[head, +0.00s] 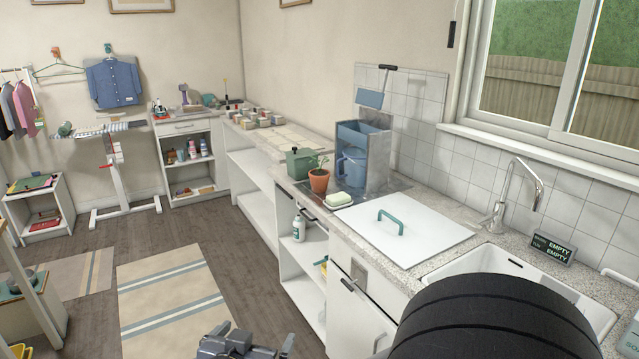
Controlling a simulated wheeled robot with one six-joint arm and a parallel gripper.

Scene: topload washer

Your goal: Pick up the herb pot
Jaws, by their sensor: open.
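The herb pot (319,181) is a small terracotta pot with a little green sprout. It stands upright on the counter in the head view, right of the middle. My gripper (248,343) shows only in part at the bottom edge, low over the floor. It is open, with nothing seen between its fingers, and well apart from the pot.
A blue-grey caddy (365,158) with a blue jug stands right of the pot. A white lid with a green handle (390,221) covers the counter in front, beside the sink (470,268). Open shelves lie below the counter. The floor by the striped rug (168,300) is clear.

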